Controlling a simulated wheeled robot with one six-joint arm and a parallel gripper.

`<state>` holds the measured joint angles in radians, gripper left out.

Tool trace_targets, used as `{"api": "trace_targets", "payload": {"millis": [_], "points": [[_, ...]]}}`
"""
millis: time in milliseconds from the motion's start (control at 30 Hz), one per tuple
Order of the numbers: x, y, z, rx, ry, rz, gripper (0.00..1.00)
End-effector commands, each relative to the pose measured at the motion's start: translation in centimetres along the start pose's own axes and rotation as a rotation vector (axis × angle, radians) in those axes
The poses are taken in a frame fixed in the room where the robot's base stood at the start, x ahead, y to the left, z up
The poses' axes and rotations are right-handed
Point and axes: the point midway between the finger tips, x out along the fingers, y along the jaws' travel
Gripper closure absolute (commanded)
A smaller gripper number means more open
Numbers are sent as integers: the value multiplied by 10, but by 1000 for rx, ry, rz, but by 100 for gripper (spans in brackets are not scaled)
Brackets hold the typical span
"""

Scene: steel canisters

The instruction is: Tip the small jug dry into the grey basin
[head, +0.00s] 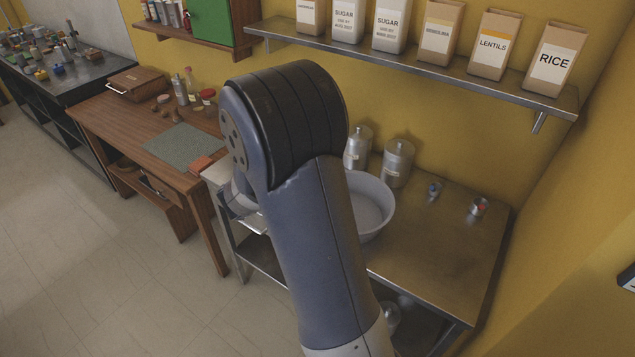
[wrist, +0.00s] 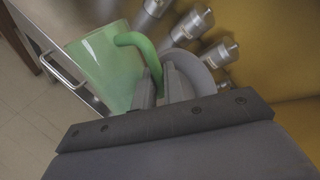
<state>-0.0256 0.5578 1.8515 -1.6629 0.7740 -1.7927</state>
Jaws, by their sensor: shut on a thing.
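A pale green jug (wrist: 105,68) shows in the wrist view, with a thick green handle (wrist: 135,40) on its right side. My gripper (wrist: 163,84) is shut on this handle. I cannot tell the jug's tilt or whether anything is in it. In the head view my arm hides the jug and the gripper. The grey basin (head: 377,208) stands on the steel table, its left part hidden behind my arm. In the wrist view part of a round grey rim, likely the basin (wrist: 200,75), shows just beyond my fingers, to the right of the jug.
Steel canisters (head: 397,165) stand behind the basin; several show in the wrist view (wrist: 192,24). Two small items, one blue-topped (head: 434,190) and one red-marked (head: 479,207), sit on the steel table (head: 440,250). A shelf (head: 420,65) of labelled bags hangs above. The table's front right is clear.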

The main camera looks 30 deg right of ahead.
Motion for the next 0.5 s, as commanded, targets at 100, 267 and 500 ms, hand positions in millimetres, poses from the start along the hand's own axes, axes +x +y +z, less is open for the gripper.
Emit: {"api": "trace_targets", "payload": {"millis": [100, 267, 500], "points": [[-17, 18, 14, -66, -91, 69, 100], [-33, 34, 24, -123, -167, 126, 100], [-42, 42, 29, -162, -206, 158, 100]]}}
